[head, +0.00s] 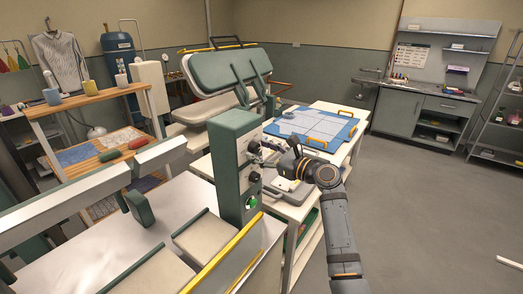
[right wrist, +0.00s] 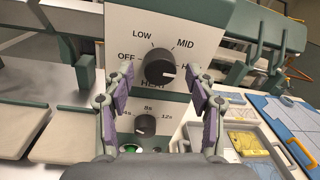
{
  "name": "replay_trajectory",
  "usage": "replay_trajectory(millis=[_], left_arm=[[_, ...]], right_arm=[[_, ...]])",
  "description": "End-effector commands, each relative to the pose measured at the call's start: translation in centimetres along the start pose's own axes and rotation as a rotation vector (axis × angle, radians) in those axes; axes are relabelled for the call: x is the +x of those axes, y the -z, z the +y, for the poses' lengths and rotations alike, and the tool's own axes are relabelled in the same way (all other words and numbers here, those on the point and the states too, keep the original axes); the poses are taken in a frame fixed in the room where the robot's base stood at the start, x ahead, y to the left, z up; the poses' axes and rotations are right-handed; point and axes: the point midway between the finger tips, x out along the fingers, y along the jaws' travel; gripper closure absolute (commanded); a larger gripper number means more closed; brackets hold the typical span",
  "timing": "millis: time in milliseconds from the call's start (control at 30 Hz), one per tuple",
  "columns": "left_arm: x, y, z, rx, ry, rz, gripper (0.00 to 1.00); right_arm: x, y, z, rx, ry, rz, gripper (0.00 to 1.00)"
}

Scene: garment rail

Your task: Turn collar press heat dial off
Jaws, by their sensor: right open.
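The collar press control box (head: 228,165) is a green and light housing with dark dials on its side. The heat dial (right wrist: 160,73) is a black knob, labelled OFF, LOW, MID and a partly hidden H mark. Its white mark points right, near the H end. The heat dial (head: 254,147) also shows small in the head view. My right gripper (right wrist: 158,82) is open, its purple-padded fingers on either side of the dial, apparently not touching it. In the head view the right gripper (head: 272,152) is in front of the box. My left gripper is out of view.
A second dial (right wrist: 146,124), marked in seconds, sits below the heat dial. A lit green button (head: 250,202) is lower on the box. The padded press head (head: 222,67) rises behind. A blue mat (head: 318,127) lies on the table to the right.

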Motion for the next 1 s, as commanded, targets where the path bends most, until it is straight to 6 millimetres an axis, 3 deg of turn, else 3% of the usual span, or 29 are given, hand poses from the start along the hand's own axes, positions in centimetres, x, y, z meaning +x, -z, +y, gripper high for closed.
replay_trajectory(millis=[133,533,1000], left_arm=[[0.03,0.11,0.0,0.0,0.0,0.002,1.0],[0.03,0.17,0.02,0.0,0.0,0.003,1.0],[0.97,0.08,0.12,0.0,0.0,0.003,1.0]], right_arm=[[-0.02,0.0,0.0,0.0,0.0,0.0,0.43],[-0.05,-0.01,0.0,0.0,0.0,-0.001,0.98],[-0.05,0.21,0.01,-0.129,0.002,-0.009,0.98]])
